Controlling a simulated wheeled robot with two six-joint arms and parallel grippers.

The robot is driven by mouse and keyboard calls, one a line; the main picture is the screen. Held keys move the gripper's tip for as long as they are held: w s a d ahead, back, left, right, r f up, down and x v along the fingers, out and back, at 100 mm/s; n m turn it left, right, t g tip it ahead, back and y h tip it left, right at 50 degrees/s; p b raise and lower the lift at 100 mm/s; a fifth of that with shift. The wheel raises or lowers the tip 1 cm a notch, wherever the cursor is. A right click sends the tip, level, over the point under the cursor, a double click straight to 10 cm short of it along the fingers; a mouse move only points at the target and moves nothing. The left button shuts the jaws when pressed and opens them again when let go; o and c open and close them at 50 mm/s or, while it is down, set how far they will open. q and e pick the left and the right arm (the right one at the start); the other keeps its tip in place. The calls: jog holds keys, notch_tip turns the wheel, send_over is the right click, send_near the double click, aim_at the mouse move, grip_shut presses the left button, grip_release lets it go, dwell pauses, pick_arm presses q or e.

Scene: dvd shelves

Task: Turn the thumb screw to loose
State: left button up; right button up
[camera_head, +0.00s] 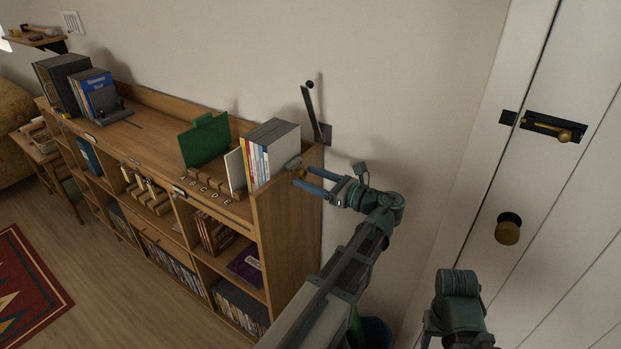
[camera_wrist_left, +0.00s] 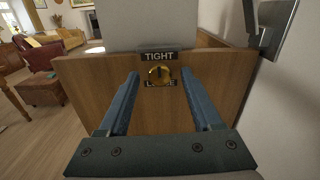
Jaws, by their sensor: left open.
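The thumb screw (camera_wrist_left: 160,77) is a small brass knob on the wooden end panel of the shelf, between a TIGHT label (camera_wrist_left: 159,56) above and a LOOSE label (camera_wrist_left: 148,84) below, which the knob partly covers. A dark mark shows on its face; its exact setting is too small to read. In the head view the brass screw (camera_head: 296,163) is at the shelf's near top corner. My left gripper (camera_head: 301,176) is open, with its blue fingers (camera_wrist_left: 160,88) to either side of the screw in the wrist view. I see no finger contact. My right gripper is not visible.
Books and a white bookend block (camera_head: 274,132) stand on the shelf top (camera_head: 150,137) beside the screw. A black lever (camera_head: 311,112) is on the wall just behind. The white door (camera_head: 545,200) with a brass knob (camera_head: 508,230) is at the right.

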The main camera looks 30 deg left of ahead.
pick_arm(q)
grip_shut()
